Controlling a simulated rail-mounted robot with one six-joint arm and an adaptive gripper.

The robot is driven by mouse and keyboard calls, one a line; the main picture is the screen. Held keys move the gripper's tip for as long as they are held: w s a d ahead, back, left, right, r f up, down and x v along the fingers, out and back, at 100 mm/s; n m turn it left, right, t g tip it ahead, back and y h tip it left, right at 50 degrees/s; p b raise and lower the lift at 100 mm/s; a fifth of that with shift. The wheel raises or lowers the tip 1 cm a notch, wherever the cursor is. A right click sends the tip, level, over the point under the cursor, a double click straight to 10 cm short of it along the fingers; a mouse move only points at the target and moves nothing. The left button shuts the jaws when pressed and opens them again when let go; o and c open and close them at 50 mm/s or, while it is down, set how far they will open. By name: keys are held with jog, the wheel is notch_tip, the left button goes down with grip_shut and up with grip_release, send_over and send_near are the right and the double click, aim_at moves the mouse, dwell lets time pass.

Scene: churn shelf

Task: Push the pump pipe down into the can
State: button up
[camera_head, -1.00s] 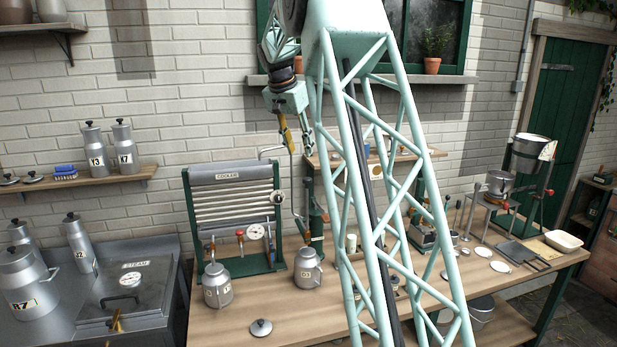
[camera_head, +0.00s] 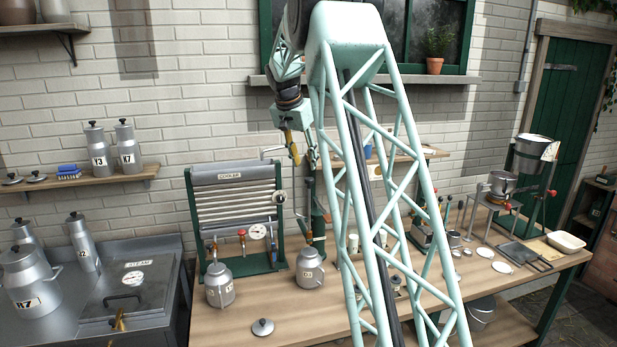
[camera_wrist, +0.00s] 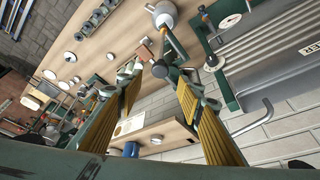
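My gripper (camera_head: 302,163) hangs high over the bench in front of the wall, with its yellow-padded fingers apart and pointing down. In the wrist view the gripper (camera_wrist: 150,70) shows a gap between its fingertips, with nothing clearly held. A grey metal can (camera_head: 310,270) stands upright on the bench below it. A thin pump pipe (camera_head: 299,212) rises above this can, beside the green pump stand (camera_head: 318,222). The wrist view shows the can (camera_wrist: 163,14) and a slanting pipe (camera_wrist: 177,44) beyond the right fingertip. Whether the pipe's end is inside the can is too small to tell.
The cooler (camera_head: 238,215) stands left of the pump, with a second can (camera_head: 219,287) in front of it. A loose lid (camera_head: 263,327) lies on the bench (camera_head: 315,325). A wall shelf (camera_head: 432,154) is behind, right of my gripper. The front of the bench is mostly clear.

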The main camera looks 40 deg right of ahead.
send_over(309, 222)
jog(key=shift+f+p, duration=0.4)
jog(key=shift+f, duration=3.3)
jog(key=shift+a, duration=0.1)
jog(key=c, duration=1.1)
jog(key=shift+f, duration=0.1)
notch_tip(309, 222, down, 20)
jog(key=b, duration=1.2)
jog(key=o, duration=1.1)
jog(key=shift+f, duration=0.1)
jog(key=shift+r, duration=0.2)
